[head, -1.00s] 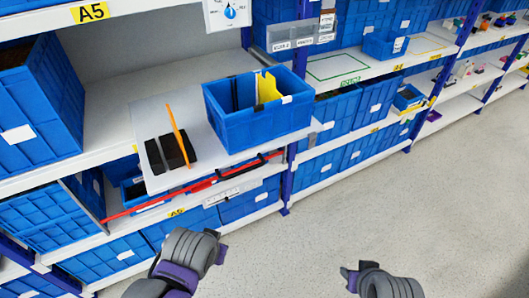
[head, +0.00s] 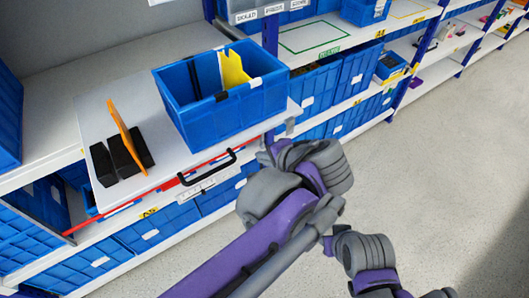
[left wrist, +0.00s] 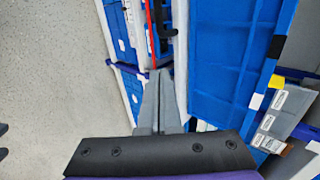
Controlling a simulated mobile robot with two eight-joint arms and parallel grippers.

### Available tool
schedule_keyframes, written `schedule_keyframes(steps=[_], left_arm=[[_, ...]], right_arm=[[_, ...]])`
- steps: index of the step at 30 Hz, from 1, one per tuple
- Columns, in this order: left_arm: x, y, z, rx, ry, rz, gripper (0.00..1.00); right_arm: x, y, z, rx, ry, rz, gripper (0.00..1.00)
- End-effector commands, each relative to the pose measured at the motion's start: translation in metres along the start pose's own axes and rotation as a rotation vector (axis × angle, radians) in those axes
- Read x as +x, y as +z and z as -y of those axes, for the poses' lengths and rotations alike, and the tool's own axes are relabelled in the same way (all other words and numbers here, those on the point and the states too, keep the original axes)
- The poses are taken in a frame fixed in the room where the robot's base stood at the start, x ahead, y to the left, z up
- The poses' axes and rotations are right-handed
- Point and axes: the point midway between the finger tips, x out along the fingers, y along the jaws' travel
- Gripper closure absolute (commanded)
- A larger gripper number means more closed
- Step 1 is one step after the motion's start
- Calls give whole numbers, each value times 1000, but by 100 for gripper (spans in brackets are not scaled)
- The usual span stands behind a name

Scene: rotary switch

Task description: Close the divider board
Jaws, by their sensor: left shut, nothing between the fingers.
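The divider board (head: 168,142) is a white sheet pulled out from the shelf, jutting past its front edge. A blue bin (head: 225,115) with a yellow divider stands on it, beside black blocks and an orange strip. A black handle (head: 207,167) shows below the board's front edge; it also shows in the left wrist view (left wrist: 163,25). My left arm reaches up to the right of the handle in the head view. My left gripper (left wrist: 160,74) is shut and empty, its tips just short of the handle in the wrist view. My right gripper is not visible; only part of my right arm shows.
Blue bins (head: 155,232) fill the lower shelf under the board. A red strip (head: 108,216) runs along beneath it. A blue upright post (head: 270,35) stands to the right. The grey floor (head: 440,150) at right is clear.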

Motion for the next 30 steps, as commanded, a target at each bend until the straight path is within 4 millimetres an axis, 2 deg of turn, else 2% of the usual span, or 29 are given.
schedule_keyframes(steps=[1, 6, 8, 12, 18, 30], left_arm=[[13, 1, 1, -3, 0, 4, 100], [50, 0, 0, -3, 1, 3, 100], [62, 1, 0, -4, 1, 4, 100], [77, 1, 16, -3, 0, 2, 100], [89, 0, 26, -1, 1, 0, 100], [90, 0, 27, 0, 2, -1, 100]], right_arm=[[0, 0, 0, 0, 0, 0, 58], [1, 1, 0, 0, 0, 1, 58], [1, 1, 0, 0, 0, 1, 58], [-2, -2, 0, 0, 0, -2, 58], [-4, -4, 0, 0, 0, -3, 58], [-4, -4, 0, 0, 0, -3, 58]])
